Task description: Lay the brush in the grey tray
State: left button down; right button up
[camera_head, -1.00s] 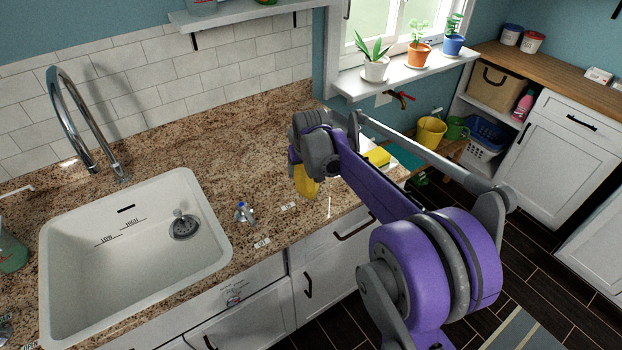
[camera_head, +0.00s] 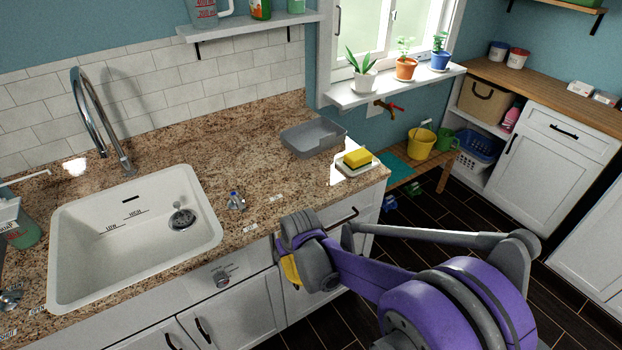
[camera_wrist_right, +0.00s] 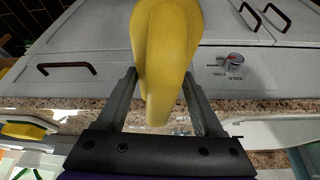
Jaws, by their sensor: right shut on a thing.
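The grey tray (camera_head: 318,149) lies on the granite counter, right of the sink and near the wall; it looks empty. My right gripper (camera_head: 288,262) is in front of the counter's front edge, below and nearer than the tray. In the right wrist view my right gripper (camera_wrist_right: 165,88) is shut on a smooth yellow piece, the brush (camera_wrist_right: 167,45), between its two fingers. A bit of the brush also shows in the head view (camera_head: 290,269); the rest is behind my wrist, and no bristles show. My left gripper is out of view.
A yellow and green sponge (camera_head: 357,158) sits on a pale dish (camera_head: 359,169) just right of the tray. The white sink (camera_head: 75,232) and tap (camera_head: 100,125) are at left. Counter left of the tray is clear.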

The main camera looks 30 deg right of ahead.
aim_at(313, 140)
jog(key=i+l+z, duration=0.15)
jog(key=l+z, duration=0.3)
jog(key=i+l+z, duration=0.15)
jog(key=l+z, duration=0.35)
jog(key=i+l+z, duration=0.25)
jog(key=z, duration=0.2)
jog(key=i+l+z, duration=0.2)
jog(key=z, duration=0.3)
jog(key=i+z, duration=0.45)
jog(key=i+u, duration=0.25)
jog(key=u, duration=0.15)
jog(key=i+l+u, duration=0.15)
jog(key=u, duration=0.2)
jog(key=i+l+u, duration=0.15)
jog(key=u, duration=0.25)
jog(key=i+u, duration=0.15)
jog(key=u, duration=0.3)
jog(key=i+l+u, duration=0.1)
jog(key=u, duration=0.35)
jog(key=i+l+u, duration=0.1)
jog(key=u, duration=0.4)
jog(key=l, duration=0.1)
